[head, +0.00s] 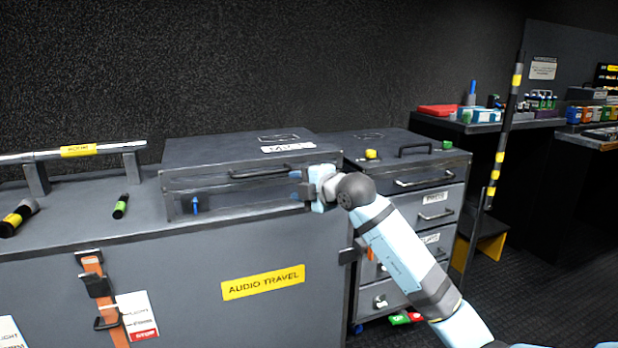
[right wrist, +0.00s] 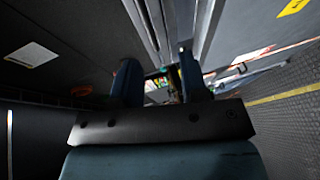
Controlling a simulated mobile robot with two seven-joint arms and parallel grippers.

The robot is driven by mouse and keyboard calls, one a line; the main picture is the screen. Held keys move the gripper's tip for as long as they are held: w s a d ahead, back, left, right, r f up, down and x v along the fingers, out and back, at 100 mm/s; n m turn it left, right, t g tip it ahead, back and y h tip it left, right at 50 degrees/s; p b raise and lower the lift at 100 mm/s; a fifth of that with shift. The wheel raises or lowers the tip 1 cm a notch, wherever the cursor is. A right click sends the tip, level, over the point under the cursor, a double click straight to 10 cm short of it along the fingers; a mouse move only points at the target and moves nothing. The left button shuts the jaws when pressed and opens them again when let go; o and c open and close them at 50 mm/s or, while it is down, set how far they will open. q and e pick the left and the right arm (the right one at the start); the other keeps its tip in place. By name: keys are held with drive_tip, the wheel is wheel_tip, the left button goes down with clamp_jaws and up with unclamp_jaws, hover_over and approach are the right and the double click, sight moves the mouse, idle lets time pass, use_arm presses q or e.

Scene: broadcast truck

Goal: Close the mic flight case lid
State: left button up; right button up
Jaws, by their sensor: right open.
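The mic flight case (head: 240,207) is a grey box with metal edges, standing on the grey counter. Its lid (head: 215,150) lies flat across the top, with a white label and a dark handle at the front. A seam runs along the front; I cannot tell whether the lid is fully seated. My right gripper (head: 303,190) is at the front right corner of the case, near the seam. Its fingers stand apart in the right wrist view (right wrist: 158,82), with nothing clearly between them. Contact with the case cannot be told. My left gripper is not in view.
A green-black microphone (head: 121,206) and a yellow-black one (head: 18,217) lie on the counter left of the case, by a metal rail (head: 70,152). A drawer unit (head: 425,190) stands right, with a yellow object (head: 371,154) on top. A striped pole (head: 503,130) stands beyond.

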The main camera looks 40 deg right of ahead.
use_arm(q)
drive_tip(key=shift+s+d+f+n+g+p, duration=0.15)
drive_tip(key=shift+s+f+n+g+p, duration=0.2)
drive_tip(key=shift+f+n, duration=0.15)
use_arm(e)
drive_tip(key=v, duration=0.3)
drive_tip(key=shift+s+r, duration=0.15)
drive_tip(key=shift+s, duration=0.1)
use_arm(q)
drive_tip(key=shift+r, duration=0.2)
